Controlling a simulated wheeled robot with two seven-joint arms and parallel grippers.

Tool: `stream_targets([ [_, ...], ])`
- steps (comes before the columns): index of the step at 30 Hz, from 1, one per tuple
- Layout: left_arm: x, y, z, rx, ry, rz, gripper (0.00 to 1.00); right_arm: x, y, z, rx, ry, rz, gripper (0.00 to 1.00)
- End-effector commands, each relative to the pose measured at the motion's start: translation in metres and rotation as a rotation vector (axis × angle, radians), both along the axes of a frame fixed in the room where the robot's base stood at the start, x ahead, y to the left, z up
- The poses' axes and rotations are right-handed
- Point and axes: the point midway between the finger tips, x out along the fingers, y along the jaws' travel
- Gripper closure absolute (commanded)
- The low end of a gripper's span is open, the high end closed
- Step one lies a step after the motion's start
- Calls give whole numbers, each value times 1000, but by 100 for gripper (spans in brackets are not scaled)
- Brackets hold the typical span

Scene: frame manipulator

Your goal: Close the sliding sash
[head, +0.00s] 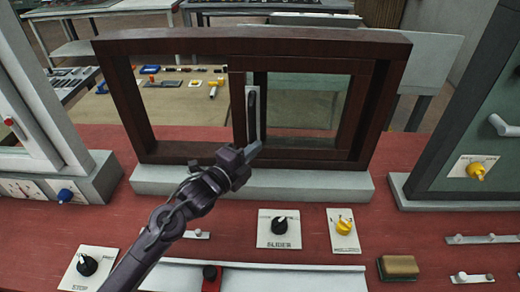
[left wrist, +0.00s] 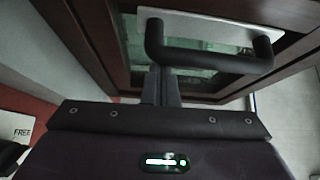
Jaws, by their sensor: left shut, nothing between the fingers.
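The dark brown window frame (head: 250,45) stands upright on a pale base in the middle of the head view. Its sliding sash (head: 357,112) sits in the right part, and the left part is an open gap. A black bar handle (head: 251,108) on a white plate is on the sash's left stile; the handle also shows large in the left wrist view (left wrist: 210,62). My left gripper (head: 256,149) is shut and empty, its fingertips by the lower end of the handle. Its closed fingers also show in the left wrist view (left wrist: 161,86). Whether they touch the handle I cannot tell. My right gripper is out of view.
A slider knob panel (head: 279,228) and a yellow knob panel (head: 343,230) lie on the red table (head: 330,265) before the frame. A tan block (head: 398,267) is at front right. A grey-green panel (head: 450,130) stands right, a white-framed unit (head: 40,120) left.

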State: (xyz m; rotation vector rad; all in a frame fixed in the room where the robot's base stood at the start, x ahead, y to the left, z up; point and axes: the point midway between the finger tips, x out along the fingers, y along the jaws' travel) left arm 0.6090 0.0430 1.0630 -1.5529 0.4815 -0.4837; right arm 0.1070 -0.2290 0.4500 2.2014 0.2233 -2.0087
Motion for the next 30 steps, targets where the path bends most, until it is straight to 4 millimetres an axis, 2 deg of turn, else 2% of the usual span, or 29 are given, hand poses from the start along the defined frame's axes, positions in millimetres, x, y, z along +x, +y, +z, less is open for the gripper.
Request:
stream_targets([
  [8, 2, 80, -3, 11, -1, 11, 100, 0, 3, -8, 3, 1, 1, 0],
  [18, 2, 190, -4, 9, 0, 12, 100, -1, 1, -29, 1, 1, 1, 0],
  [24, 2, 237, -2, 7, -1, 10, 100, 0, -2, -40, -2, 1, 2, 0],
  [30, 1, 264, -1, 4, 0, 9, 100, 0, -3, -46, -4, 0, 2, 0],
])
